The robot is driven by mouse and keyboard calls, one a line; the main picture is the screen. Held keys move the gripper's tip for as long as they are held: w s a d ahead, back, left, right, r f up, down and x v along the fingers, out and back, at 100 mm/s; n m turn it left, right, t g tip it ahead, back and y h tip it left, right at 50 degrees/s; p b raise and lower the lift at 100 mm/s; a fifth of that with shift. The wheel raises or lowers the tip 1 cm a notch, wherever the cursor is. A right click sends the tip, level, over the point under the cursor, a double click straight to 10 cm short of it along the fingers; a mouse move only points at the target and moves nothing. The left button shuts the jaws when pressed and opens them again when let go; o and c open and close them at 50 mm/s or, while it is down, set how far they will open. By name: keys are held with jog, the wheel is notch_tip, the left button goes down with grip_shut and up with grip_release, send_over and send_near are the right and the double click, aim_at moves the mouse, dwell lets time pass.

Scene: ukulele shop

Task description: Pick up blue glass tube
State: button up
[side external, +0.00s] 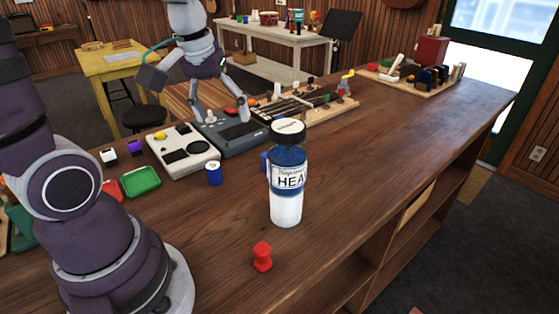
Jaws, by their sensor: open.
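A small blue tube (214,174) with a pale rim stands upright on the wooden counter, in front of the grey and white devices. I cannot tell whether it is glass. Another blue thing (264,161) shows only in part behind the large bottle, so its shape is hidden. My gripper (227,117) is open, with its fingers pointing down over the dark grey device behind the small blue tube. It is apart from the tube, and nothing shows between its fingers.
A tall white and blue bottle (287,205) with a black cap stands mid-counter. A red spool-shaped piece (262,256) is nearer. A white device (184,151), dark grey device (232,136) and green tray (141,182) lie behind.

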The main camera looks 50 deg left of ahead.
aim_at(213, 166)
jog(key=a+f+n+g+h, duration=0.1)
jog(key=a+f+n+g, duration=0.2)
jog(key=a+f+n, duration=0.6)
jog(key=shift+m, duration=0.3)
jog(key=f, duration=0.3)
jog(key=a+f, duration=0.1)
jog(key=f, duration=0.2)
jog(key=w+f, duration=0.1)
jog(key=f, duration=0.2)
jog(key=shift+w+a, duration=0.1)
jog(key=shift+a, duration=0.2)
jog(key=c, duration=1.1)
